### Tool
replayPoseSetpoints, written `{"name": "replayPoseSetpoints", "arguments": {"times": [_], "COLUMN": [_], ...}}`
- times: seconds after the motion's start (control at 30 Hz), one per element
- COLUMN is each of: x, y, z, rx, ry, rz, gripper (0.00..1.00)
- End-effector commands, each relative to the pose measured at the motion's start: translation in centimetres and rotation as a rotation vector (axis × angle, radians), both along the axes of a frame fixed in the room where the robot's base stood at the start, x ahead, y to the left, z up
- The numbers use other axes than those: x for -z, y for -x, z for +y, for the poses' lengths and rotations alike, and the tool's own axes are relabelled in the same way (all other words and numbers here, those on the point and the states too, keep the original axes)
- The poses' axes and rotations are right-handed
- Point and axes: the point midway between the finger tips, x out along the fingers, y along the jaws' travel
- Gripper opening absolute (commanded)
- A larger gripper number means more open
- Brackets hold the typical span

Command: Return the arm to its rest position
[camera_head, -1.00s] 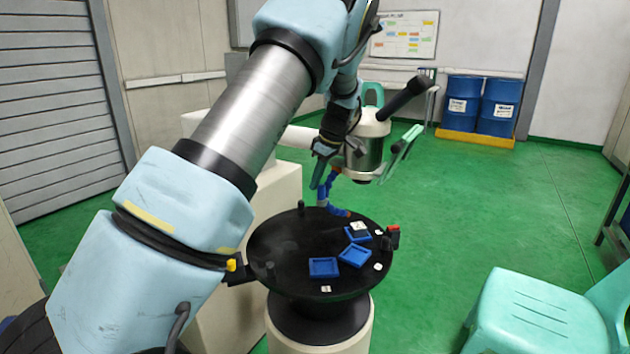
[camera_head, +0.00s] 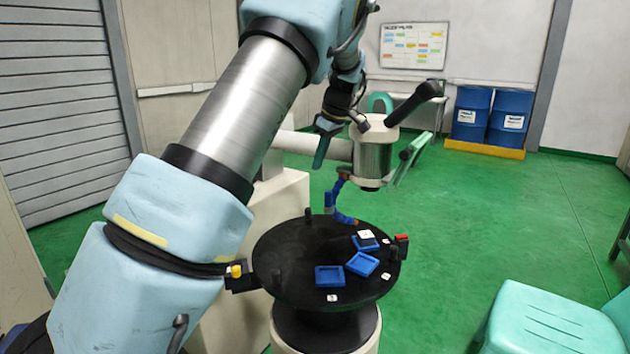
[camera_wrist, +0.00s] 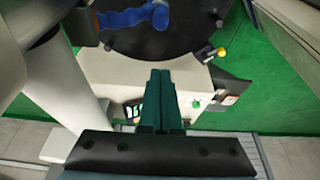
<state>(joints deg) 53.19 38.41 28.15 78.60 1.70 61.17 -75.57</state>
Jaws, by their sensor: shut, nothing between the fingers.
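My arm crosses the head view from lower left to the top middle. My gripper (camera_head: 321,152) hangs at its end, left of the machine's grey cylindrical head (camera_head: 373,155) and above the back of the round black table (camera_head: 290,262). In the wrist view my gripper (camera_wrist: 160,78) points away with its two dark green fingers together and nothing between them. The black table's edge (camera_wrist: 180,45) lies beyond the fingertips there, with the cream machine body (camera_wrist: 110,75) beneath.
On the table are blue trays (camera_head: 329,276), small white pieces and a red-and-black block (camera_head: 402,246). A blue jointed hose (camera_head: 338,200) rises at its back. A mint chair (camera_head: 545,325) stands at lower right; blue drums (camera_head: 470,113) stand behind.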

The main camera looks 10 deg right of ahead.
Motion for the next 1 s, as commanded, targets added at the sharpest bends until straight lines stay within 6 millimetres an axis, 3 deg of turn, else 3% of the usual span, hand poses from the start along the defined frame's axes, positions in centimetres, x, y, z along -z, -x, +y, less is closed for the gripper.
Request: {"name": "replayPoseSetpoints", "arguments": {"times": [0.17,0.27,0.37,0.47,0.6,0.7,0.8,1.0], "x": [-1.6,-1.8,-0.9,0.6,2.9,4.3,5.6,7.7], "y": [0.4,0.4,0.8,2.1,6.1,9.9,14.2,21.6], "z": [-0.4,0.7,4.0,9.0,15.8,19.6,22.6,26.2], "rx": [0.0,0.008,0.05,0.135,0.303,0.433,0.563,0.768], "ry": [-0.001,0.003,0.017,0.045,0.089,0.109,0.115,0.09], "rz": [0.001,0.014,0.056,0.113,0.172,0.19,0.194,0.19], "gripper": [0.0,0.0,0.0,0.0,0.0,0.0,0.0,0.0]}}
